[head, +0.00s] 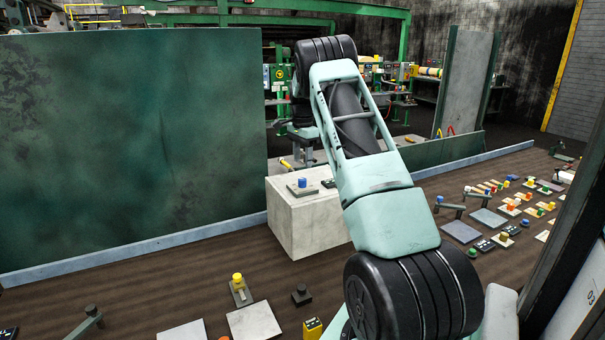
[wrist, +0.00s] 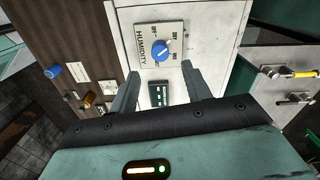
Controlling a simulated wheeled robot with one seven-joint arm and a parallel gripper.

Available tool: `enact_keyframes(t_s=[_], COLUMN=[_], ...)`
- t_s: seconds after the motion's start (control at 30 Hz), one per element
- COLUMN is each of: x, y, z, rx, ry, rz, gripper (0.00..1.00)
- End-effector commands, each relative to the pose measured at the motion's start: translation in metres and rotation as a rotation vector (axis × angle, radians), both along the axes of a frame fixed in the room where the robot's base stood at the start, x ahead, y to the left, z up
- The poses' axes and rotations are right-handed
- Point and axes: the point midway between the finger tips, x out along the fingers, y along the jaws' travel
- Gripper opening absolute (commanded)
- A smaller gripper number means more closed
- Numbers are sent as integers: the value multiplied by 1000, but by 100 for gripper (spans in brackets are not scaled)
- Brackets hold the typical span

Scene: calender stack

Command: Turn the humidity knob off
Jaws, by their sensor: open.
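The humidity knob (wrist: 161,51) is a round blue knob on a light grey plate marked HUMIDITY, with small setting labels around it. In the wrist view it is near the top centre, just beyond my gripper (wrist: 160,70). I cannot tell which setting the knob points to. In the head view the blue knob (head: 302,183) stands on a pale block (head: 305,222), with my gripper above it, partly hidden by my arm.
Another blue knob (wrist: 52,71) is on the brown board at left in the wrist view. A large green panel (head: 130,140) stands left of the block.

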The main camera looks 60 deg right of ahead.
Motion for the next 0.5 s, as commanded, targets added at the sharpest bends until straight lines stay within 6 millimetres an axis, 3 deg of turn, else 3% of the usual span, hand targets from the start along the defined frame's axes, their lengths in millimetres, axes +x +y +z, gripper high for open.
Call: enact_keyframes(t_s=[0.23,0.5], x=[-1,0], y=[1,0], z=[-45,-69], rx=[3,0], ry=[3,0], rz=[0,1], gripper=[48,48])
